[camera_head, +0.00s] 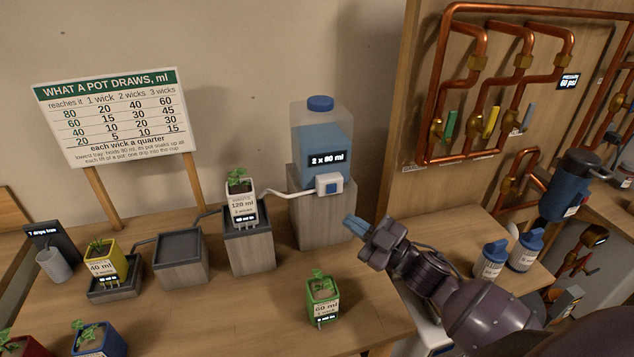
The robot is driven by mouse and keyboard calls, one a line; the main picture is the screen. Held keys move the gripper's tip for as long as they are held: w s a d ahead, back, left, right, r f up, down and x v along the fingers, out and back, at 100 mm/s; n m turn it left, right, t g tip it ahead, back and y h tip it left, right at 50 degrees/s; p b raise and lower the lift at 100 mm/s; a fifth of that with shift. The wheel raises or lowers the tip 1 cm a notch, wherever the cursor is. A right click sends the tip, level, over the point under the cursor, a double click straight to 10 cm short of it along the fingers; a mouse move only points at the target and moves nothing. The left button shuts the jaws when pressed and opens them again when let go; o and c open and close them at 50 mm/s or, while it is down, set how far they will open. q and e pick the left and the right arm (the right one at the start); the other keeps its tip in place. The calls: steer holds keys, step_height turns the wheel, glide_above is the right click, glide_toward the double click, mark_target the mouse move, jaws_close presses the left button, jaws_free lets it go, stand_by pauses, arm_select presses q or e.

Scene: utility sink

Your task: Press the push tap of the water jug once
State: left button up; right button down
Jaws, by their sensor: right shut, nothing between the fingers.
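The water jug (308,139) is a clear container with blue water, a blue cap and a label reading "2 x 80 ml". It stands on a tall grey wooden block (320,222). Its push tap (329,185) is a white box with a blue button, low on the jug's front right. My right gripper (352,226) comes in from the lower right. Its blue fingertips are shut and empty, a little below and right of the tap, apart from it in the picture. My left gripper is not in view.
A white pot (242,203) with a plant stands on a block left of the jug, joined by a white spout. A green pot (322,299) stands in front. An empty tray block (180,256) and yellow pot (104,265) are further left. Copper pipes (436,90) line the right wall.

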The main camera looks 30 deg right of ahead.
mark_target(332, 189)
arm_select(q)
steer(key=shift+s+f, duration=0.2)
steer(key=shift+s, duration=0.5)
arm_select(e)
steer(key=shift+s+a+r+y, duration=0.3)
steer(key=shift+s+y, duration=0.25)
steer(key=shift+y, duration=0.15)
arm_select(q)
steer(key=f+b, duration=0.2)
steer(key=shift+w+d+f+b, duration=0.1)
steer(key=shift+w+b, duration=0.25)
arm_select(e)
steer(key=w+d, duration=0.2)
steer(key=w, duration=0.6)
steer(key=shift+w, duration=0.3)
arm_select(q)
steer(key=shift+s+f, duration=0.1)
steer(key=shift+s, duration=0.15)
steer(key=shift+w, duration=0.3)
